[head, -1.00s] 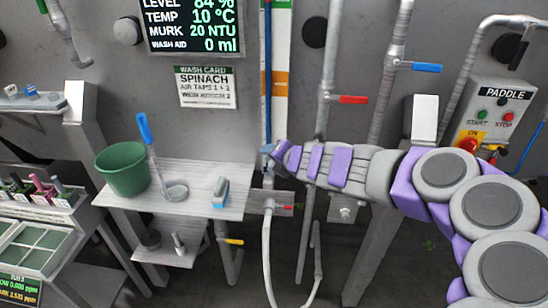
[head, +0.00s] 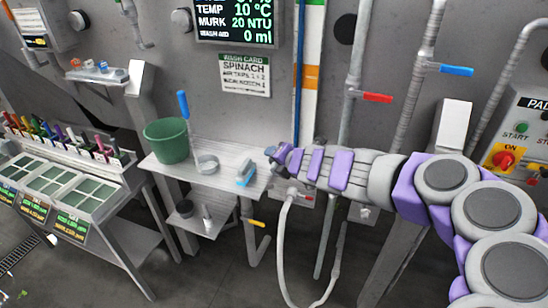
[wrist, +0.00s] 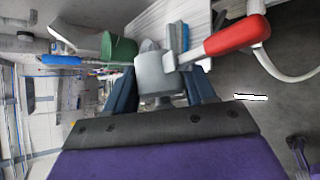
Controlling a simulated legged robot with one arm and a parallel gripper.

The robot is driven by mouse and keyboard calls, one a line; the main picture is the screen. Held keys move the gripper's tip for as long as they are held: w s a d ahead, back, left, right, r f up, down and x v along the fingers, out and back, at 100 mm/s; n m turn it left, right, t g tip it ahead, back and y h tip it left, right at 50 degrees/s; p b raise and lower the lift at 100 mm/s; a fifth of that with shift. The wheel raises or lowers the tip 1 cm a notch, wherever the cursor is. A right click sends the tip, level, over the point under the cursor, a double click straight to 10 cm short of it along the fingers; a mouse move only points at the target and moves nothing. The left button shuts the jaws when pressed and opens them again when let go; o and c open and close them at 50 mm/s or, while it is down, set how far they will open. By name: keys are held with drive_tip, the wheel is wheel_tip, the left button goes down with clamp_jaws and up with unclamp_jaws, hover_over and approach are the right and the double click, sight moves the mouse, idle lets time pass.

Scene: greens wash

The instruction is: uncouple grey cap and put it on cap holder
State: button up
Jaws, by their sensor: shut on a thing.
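My gripper (head: 272,152) is left of centre in the head view, at the height of the bench. In the wrist view my gripper (wrist: 160,92) has its dark fingers closed on the sides of a grey cylindrical piece, which I take as the grey cap (wrist: 156,72). A red lever (wrist: 238,36) on a pale stem lies just beyond it; I cannot tell whether they touch. In the head view the fingers hide the cap. I cannot make out the cap holder for certain.
A bench (head: 225,172) left of the gripper carries a green bucket (head: 166,141), a blue-handled tool (head: 183,104) and a blue-grey brush (head: 246,172). A lower shelf (head: 197,227) holds small dark and grey pieces. Pipes with red and blue handles rise on the right.

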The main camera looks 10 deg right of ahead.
drive_tip(key=shift+w+d+f, duration=0.2)
drive_tip(key=shift+f, duration=0.2)
drive_tip(key=shift+f+h, duration=0.4)
drive_tip(key=shift+f, duration=0.25)
drive_tip(key=s+d+f+g+h+b, duration=0.1)
drive_tip(key=d+f+g+h, duration=0.15)
drive_tip(key=d+f, duration=0.55)
drive_tip(key=s+d+f+g+h, duration=0.15)
drive_tip(key=d+f+h, duration=0.25)
drive_tip(key=d+f, duration=0.45)
drive_tip(key=s+d+f+g+h+b, duration=0.15)
drive_tip(key=d+f+h, duration=0.35)
drive_tip(key=d, duration=0.5)
drive_tip(key=s+d+f+n+g+h, duration=0.1)
drive_tip(key=d+f+n+h, duration=0.1)
drive_tip(key=f+n+h, duration=0.2)
drive_tip(key=s+d+f+n+g+h+b, duration=0.1)
drive_tip(key=f+n+h, duration=0.3)
drive_tip(key=f, duration=0.7)
drive_tip(key=shift+s+d+n, duration=0.4)
drive_tip(key=shift+s+n, duration=0.25)
drive_tip(key=shift+n, duration=0.15)
drive_tip(key=shift+g, duration=0.25)
